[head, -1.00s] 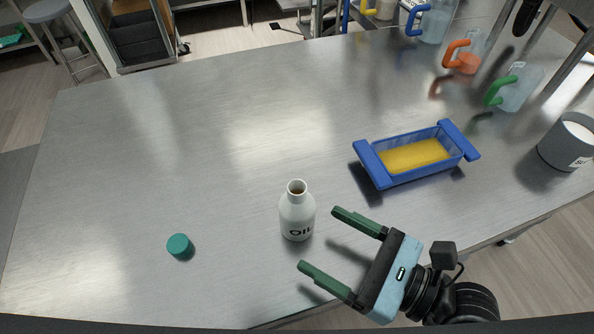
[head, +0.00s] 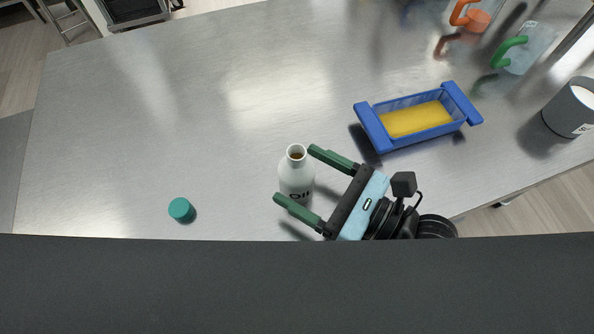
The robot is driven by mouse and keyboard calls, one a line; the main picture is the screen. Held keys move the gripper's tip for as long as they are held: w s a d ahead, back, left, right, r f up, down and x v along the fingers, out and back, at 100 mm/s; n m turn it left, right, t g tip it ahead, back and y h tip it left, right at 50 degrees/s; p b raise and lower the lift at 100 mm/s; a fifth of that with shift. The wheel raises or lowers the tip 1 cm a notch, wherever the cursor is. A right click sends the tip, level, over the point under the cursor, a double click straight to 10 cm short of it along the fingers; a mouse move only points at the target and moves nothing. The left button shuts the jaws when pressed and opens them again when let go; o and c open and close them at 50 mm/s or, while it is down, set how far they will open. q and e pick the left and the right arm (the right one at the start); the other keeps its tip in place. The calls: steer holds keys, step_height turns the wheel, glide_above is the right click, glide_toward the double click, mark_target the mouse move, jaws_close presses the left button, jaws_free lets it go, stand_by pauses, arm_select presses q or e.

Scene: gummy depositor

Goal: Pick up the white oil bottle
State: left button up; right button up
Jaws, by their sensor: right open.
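The white oil bottle (head: 291,175) stands upright and uncapped on the steel table, with the dark "OIL" lettering partly covered by a finger. My right gripper (head: 295,174) is open, its two green fingers pointing left. One fingertip is by the bottle's neck on the right and the other crosses in front of its lower body. The bottle appears between or just at the fingertips; I cannot tell whether they touch it. A teal cap (head: 181,210) lies on the table to the left of the bottle. My left gripper is not in view.
A blue tray (head: 373,127) with yellow contents sits right of the bottle, beyond my right gripper. A grey container (head: 567,112) and pitchers with orange (head: 470,14) and green (head: 508,52) handles stand farther right. The table's left and middle (head: 180,110) are clear.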

mark_target(287, 167)
steer(key=x, duration=0.4)
steer(key=shift+d, duration=0.1)
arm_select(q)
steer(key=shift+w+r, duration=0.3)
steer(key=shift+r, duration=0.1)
arm_select(e)
steer(key=shift+c, duration=0.5)
